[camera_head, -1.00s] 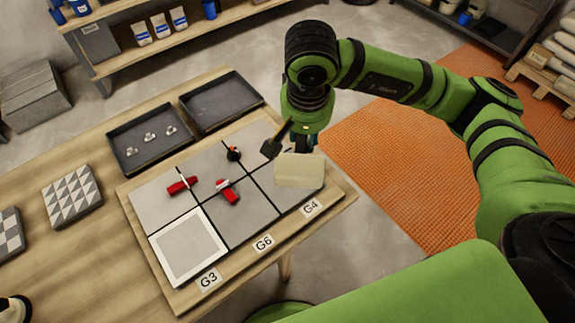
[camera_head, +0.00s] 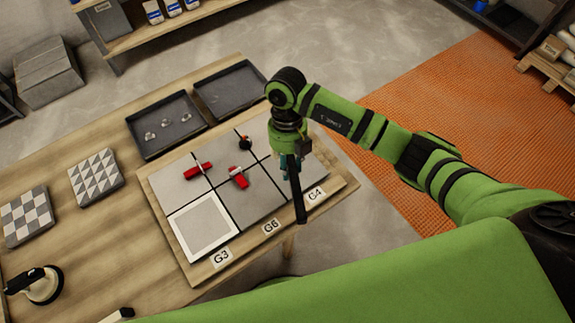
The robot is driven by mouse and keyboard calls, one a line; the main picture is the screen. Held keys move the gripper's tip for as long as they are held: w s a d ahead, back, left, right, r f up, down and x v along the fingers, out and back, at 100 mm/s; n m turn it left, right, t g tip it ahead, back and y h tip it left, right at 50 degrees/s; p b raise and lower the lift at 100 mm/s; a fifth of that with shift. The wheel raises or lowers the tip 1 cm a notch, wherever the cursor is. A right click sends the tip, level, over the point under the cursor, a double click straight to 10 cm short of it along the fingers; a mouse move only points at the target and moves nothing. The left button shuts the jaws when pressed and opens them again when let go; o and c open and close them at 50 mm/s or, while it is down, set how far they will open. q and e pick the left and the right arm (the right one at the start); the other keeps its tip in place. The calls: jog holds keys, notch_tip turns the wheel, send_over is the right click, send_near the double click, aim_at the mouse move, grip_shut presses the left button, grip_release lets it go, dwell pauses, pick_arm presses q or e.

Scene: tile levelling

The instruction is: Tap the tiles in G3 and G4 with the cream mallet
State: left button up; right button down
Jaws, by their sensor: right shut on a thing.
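The G3 tile (camera_head: 203,226) is grey with a white border and lies at the board's near left corner, behind the G3 label (camera_head: 221,257). The G4 tile (camera_head: 318,166) is plain grey, at the right end of the front row behind the G4 label (camera_head: 315,195), partly covered by my arm. My right gripper (camera_head: 291,178) is over the right part of the board, shut on the mallet. The mallet's dark handle (camera_head: 299,206) points down in the picture; its cream head is hidden. My left gripper is out of view.
Red levelling pieces (camera_head: 238,178) and a dark knob (camera_head: 244,143) stand on the tile joints. Two dark trays (camera_head: 165,123) lie behind the board, one with small clips. Patterned tiles (camera_head: 95,177) and a suction lifter (camera_head: 40,286) are at left.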

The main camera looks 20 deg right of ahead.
jog(key=m, duration=0.2)
jog(key=s+f, duration=0.1)
jog(key=shift+a+m+y, duration=0.25)
jog(key=shift+m+y, duration=0.05)
jog(key=shift+m, duration=0.5)
notch_tip(320, 180, down, 9)
jog(key=b, duration=0.7)
jog(key=shift+a+r, duration=0.1)
notch_tip(320, 180, up, 4)
jog(key=p, duration=0.4)
jog(key=shift+r, duration=0.25)
notch_tip(320, 180, down, 6)
jog(key=b, duration=0.4)
jog(key=shift+r, duration=0.25)
notch_tip(320, 180, up, 6)
jog(key=p, duration=0.4)
jog(key=shift+f, duration=0.25)
